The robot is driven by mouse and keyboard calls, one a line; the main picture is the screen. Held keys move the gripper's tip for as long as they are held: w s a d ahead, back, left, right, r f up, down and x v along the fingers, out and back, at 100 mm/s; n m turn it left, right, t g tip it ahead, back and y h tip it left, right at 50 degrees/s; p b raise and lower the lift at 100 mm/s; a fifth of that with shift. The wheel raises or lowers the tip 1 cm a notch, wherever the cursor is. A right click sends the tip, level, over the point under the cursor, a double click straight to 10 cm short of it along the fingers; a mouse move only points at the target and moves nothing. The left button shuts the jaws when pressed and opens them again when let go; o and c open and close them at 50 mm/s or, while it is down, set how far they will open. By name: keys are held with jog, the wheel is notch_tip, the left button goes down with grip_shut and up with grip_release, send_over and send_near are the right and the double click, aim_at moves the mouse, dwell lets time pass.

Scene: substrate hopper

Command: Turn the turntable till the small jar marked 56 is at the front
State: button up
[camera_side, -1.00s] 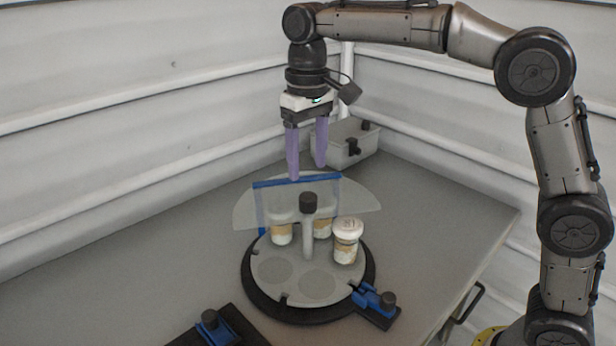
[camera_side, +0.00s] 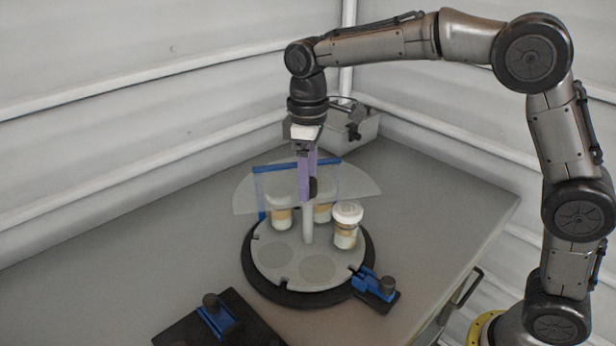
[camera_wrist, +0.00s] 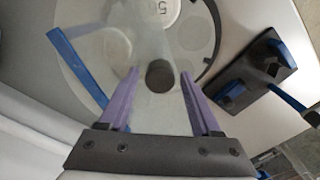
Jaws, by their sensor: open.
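The turntable (camera_side: 285,262) is a grey disc with round seats on a black base. A post with a black knob (camera_wrist: 160,75) rises from its middle. Three white-lidded jars show in the side view: a left one (camera_side: 281,219), a middle one (camera_side: 322,213) behind the clear screen, and a right one (camera_side: 346,226). In the wrist view a white lid (camera_wrist: 160,10) is cut by the top edge; a 5 shows, the rest of its mark is not readable. My gripper (camera_side: 307,194) is open, its purple fingers at the knob. In the wrist view the knob appears between the fingertips.
A clear screen (camera_side: 350,190) with a blue frame (camera_side: 262,190) stands over the back of the turntable. A black block with a blue clamp (camera_side: 375,284) sits at its right front, another block (camera_side: 185,335) at the front left. A grey box (camera_side: 358,135) is behind.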

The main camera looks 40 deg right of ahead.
jog(key=n, duration=0.3)
jog(key=shift+n, duration=0.4)
jog(key=n, duration=0.3)
jog(key=shift+n, duration=0.4)
